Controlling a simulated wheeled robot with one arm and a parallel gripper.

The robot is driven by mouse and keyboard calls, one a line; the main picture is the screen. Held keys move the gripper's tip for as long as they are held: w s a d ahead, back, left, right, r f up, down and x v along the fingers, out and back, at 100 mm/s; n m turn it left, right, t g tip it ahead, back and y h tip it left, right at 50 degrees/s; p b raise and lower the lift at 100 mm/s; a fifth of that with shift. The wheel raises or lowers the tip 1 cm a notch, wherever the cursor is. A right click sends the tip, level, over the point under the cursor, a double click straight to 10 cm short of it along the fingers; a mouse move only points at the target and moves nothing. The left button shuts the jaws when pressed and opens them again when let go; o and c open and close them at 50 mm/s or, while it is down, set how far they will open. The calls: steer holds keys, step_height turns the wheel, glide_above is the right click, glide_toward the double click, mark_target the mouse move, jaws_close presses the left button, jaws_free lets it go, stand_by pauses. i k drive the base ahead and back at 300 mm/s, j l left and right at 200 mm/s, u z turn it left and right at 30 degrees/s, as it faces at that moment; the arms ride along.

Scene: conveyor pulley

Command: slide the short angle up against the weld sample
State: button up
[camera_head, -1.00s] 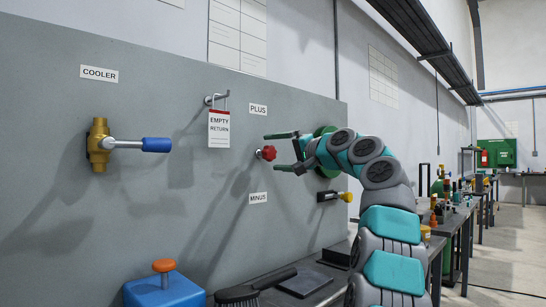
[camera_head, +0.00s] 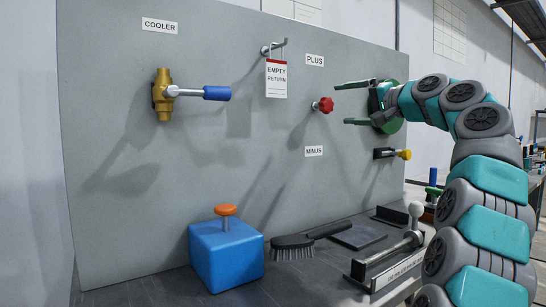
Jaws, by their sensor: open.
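My gripper (camera_head: 345,104) is open and empty, with its two green fingers pointing left, one above the other. It is raised in front of the grey panel, just right of the red knob (camera_head: 323,105), and well above the bench. I cannot tell for certain which pieces are the short angle and the weld sample. A dark flat plate (camera_head: 358,236) lies on the bench near the panel. Another dark low piece (camera_head: 390,216) lies to its right, partly cut off from view by the metal fixture and its ball knob.
A metal fixture with a rod (camera_head: 390,250) and a label stands at the bench's front right. A brush (camera_head: 293,247) and a blue block with an orange button (camera_head: 226,253) stand left of the plate. A brass valve (camera_head: 163,95), a hanging tag (camera_head: 276,78) and a yellow-tipped knob (camera_head: 392,154) project from the panel.

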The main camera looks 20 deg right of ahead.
mark_target(399, 220)
steer(key=k+l, duration=0.25)
steer(key=k, duration=0.2)
steer(key=k+l, duration=0.25)
steer(key=k, duration=0.25)
